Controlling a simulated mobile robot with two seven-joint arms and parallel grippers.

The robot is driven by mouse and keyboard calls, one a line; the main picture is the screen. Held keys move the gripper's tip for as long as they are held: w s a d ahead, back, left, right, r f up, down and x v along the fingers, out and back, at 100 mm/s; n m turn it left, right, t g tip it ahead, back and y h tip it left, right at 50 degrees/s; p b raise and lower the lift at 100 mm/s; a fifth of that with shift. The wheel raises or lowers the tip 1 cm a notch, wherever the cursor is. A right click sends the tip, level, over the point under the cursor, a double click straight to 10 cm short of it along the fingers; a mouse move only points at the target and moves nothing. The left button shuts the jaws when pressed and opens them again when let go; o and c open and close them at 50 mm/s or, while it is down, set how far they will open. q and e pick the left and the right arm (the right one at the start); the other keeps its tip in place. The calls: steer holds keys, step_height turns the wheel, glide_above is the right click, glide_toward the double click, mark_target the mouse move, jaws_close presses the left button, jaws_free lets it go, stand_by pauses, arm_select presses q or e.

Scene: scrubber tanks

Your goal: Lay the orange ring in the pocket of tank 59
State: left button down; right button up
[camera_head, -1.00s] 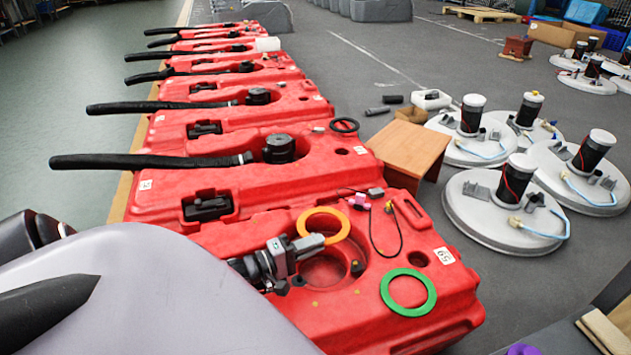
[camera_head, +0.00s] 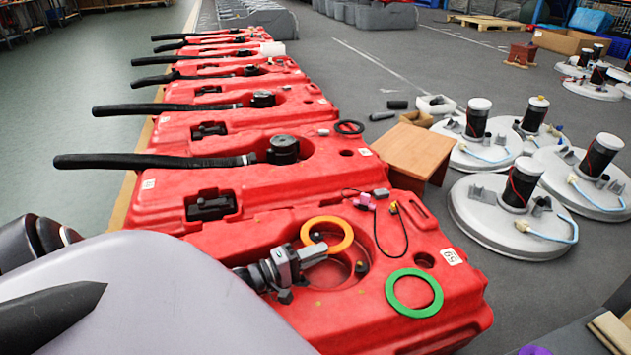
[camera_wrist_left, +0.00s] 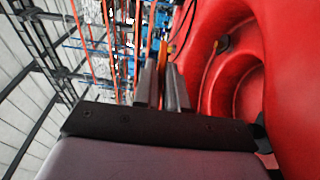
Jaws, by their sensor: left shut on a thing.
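Tank 59 (camera_head: 385,332) is the nearest red tank, with its number label (camera_head: 452,257) near the right end. Its round pocket (camera_head: 342,278) is a sunken hollow in the top, partly hidden by my left gripper. My left gripper (camera_head: 315,252) is shut on the near rim of the orange ring (camera_head: 344,226). The ring shows over the far part of the pocket; whether it touches the tank I cannot tell. In the left wrist view the closed fingers (camera_wrist_left: 164,88) are beside the red pocket (camera_wrist_left: 250,88), and the ring is not clear. My right gripper is not in view.
A green ring (camera_head: 438,298) lies on tank 59, right of the pocket. A black cable (camera_head: 405,235) with a pink piece (camera_head: 364,201) lies behind it. More red tanks with black hoses (camera_head: 150,161) stand behind. A wooden stool (camera_head: 415,152) stands at the right.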

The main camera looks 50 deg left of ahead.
arm_select(q)
steer(key=shift+s+d+f, duration=0.1)
steer(key=shift+f, duration=0.4)
steer(key=shift+s+d+f, duration=0.1)
steer(key=shift+f, duration=0.35)
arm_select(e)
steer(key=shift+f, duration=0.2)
arm_select(q)
steer(key=c, duration=1.1)
jaws_free()
step_height(320, 180, up, 8)
steer(key=p, duration=0.7)
steer(key=shift+w+a+r, duration=0.15)
steer(key=shift+w+r, duration=0.05)
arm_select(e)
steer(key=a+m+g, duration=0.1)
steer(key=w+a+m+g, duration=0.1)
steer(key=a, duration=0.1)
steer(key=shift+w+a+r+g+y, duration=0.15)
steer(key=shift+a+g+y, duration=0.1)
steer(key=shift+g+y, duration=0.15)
